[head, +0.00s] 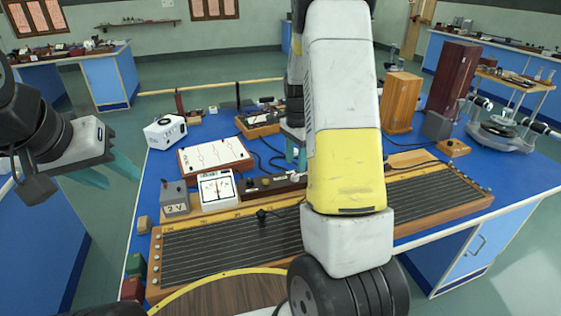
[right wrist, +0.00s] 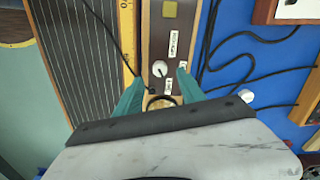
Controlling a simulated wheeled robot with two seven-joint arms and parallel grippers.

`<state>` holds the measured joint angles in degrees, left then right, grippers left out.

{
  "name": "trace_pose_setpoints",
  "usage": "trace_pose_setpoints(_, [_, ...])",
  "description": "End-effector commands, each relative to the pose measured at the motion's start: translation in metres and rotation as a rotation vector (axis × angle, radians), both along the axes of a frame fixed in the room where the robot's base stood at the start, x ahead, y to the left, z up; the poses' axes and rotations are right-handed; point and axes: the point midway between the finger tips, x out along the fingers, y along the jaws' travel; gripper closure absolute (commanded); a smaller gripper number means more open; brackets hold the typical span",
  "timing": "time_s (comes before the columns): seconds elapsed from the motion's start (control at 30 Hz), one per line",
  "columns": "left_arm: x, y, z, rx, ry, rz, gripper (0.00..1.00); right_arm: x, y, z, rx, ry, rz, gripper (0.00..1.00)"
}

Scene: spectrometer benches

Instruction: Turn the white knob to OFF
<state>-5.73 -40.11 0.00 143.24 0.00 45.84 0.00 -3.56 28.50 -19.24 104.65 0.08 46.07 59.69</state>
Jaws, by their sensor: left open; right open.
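The white knob (right wrist: 160,69) sits on a dark brown panel (right wrist: 157,30) in the right wrist view. Small white labels (right wrist: 173,44) lie around it; their writing is too small to read, and I cannot tell which one the knob points to. My right gripper (right wrist: 160,78) is open, with one teal fingertip on either side of the knob; contact cannot be made out. In the head view my right gripper (head: 297,156) is mostly hidden behind my right arm, and the knob is hidden too. My left gripper (head: 110,174) is open and empty, left of the blue bench.
A long wire board (head: 225,240) runs along the bench front. A meter (head: 217,189), a 2 V box (head: 174,198) and a white-topped circuit box (head: 213,154) stand left of my right arm. Black cables (right wrist: 240,62) lie beside the panel.

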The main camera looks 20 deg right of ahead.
Motion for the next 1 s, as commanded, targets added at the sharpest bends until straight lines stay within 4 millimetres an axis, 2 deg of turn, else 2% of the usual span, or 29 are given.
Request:
trace_pose_setpoints(0.1, [0.0,0.0,0.0,0.0,0.0,0.0,0.58,-0.001,0.001,-0.021,0.002,0.005,0.001,0.53])
trace_pose_setpoints(0.3, [0.0,0.0,0.0,0.0,0.0,0.0,0.58,-0.001,0.0,-0.043,0.002,0.002,0.002,0.53])
trace_pose_setpoints(0.63, [0.0,0.0,0.0,0.0,0.0,0.0,0.58,0.0,0.001,-0.047,0.001,-0.001,0.002,0.53])
trace_pose_setpoints(0.67, [0.0,0.0,0.0,0.0,0.0,0.0,0.58,0.0,0.001,-0.047,0.001,-0.001,0.003,0.57])
trace_pose_setpoints(0.87, [0.0,0.0,0.0,0.0,0.0,0.0,0.58,0.0,0.001,-0.047,0.001,-0.001,0.003,0.97])
trace_pose_setpoints(0.9, [0.0,0.0,0.0,0.0,0.0,0.0,0.58,0.0,0.001,-0.047,0.001,-0.001,0.003,1.0])
trace_pose_setpoints(1.0, [0.0,0.0,0.0,0.0,0.0,0.0,0.58,0.0,0.001,-0.047,0.001,-0.001,0.003,1.0])
